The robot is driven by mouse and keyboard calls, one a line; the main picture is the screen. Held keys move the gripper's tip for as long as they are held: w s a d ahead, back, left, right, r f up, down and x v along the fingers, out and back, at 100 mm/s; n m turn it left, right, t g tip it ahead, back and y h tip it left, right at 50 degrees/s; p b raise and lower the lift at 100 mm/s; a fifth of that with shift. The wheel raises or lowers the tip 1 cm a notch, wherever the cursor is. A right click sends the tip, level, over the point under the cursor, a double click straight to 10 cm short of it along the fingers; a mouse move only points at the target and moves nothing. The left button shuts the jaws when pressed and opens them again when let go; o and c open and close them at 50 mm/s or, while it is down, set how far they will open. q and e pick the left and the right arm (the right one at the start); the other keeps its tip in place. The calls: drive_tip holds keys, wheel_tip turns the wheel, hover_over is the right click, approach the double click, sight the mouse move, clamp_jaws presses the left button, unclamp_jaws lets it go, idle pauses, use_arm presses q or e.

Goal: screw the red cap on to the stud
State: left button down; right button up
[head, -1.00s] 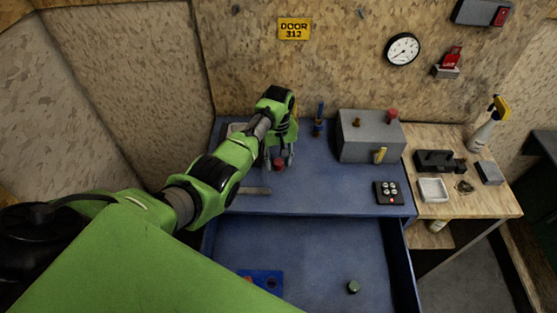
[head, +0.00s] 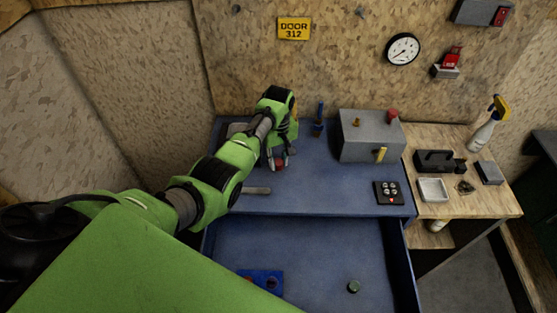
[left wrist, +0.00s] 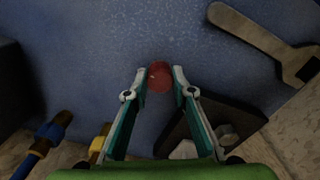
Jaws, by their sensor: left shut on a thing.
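The red cap (head: 279,163) is small and round, low over the blue bench top in the head view. My left gripper (head: 278,165) points down at it with a finger on each side. In the left wrist view the cap (left wrist: 160,77) sits between the two fingertips, and my left gripper (left wrist: 160,74) is shut on it. I cannot tell whether the cap touches the bench. I cannot make out the stud for sure; a dark block with light hex heads (left wrist: 184,149) shows partly behind the fingers in the wrist view. My right gripper is not in view.
A wrench (left wrist: 262,43) lies near the cap; its handle shows in the head view (head: 256,190). A blue upright post (head: 319,120) and a grey box (head: 362,142) with knobs stand right of the gripper. An open drawer (head: 320,260) is in front.

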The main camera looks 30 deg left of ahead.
use_arm(q)
drive_tip(key=m, duration=1.8)
drive_tip(key=shift+w+m, duration=0.1)
drive_tip(key=shift+m, duration=0.3)
drive_tip(key=c, duration=1.6)
unclamp_jaws()
drive_tip(key=shift+c, duration=0.2)
drive_tip(key=shift+c, duration=0.9)
